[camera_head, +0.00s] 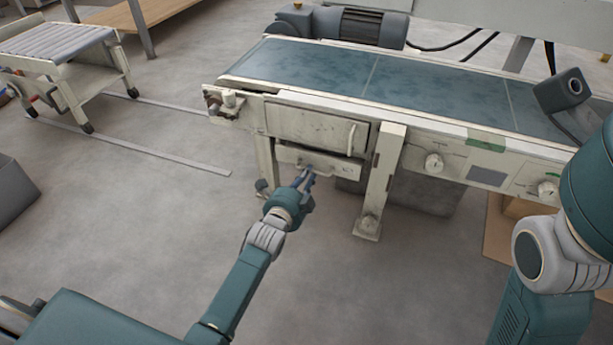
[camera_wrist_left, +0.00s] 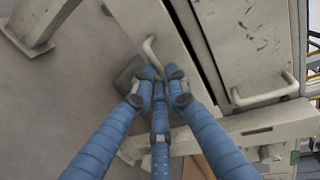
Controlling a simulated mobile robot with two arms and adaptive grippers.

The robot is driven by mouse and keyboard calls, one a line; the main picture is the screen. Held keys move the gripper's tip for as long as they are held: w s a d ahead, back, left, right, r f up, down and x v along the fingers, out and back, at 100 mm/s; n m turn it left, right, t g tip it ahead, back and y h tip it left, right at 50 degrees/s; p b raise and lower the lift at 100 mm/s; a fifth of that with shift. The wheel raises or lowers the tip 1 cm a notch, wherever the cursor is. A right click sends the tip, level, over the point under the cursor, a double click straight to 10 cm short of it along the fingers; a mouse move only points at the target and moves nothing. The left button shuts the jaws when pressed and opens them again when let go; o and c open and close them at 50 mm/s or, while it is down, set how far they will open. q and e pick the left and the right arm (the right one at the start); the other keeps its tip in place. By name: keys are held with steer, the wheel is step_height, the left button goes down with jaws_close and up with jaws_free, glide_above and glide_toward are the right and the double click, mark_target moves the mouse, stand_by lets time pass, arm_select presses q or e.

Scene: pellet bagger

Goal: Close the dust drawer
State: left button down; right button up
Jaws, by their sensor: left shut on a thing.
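The dust drawer (camera_head: 346,169) is the low, off-white front under the conveyor, below a larger panel. It seems to stand out a little from the frame; how far is hard to tell. My left gripper (camera_head: 306,178) is at its front, with the fingers closed at its handle. In the left wrist view the bent bar handle (camera_wrist_left: 151,47) of the drawer runs down between the blue fingers of my left gripper (camera_wrist_left: 161,78). The fingers hide the handle's lower end. My right gripper is out of view.
The upper panel (camera_head: 300,126) with its own handle (camera_head: 351,138) sits just above the drawer. A conveyor leg (camera_head: 380,185) stands close on the right. A roller table (camera_head: 60,50) is at the far left. The floor (camera_head: 150,220) in front is clear.

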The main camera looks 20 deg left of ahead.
arm_select(q)
steer(key=x, duration=0.2)
steer(key=shift+w+r, duration=0.2)
steer(key=shift+w, duration=0.2)
steer(key=shift+r, duration=0.1)
steer(key=c, duration=1.7)
jaws_free()
steer(key=shift+w, duration=0.15)
steer(key=v, duration=1.2)
steer(key=shift+d, duration=0.1)
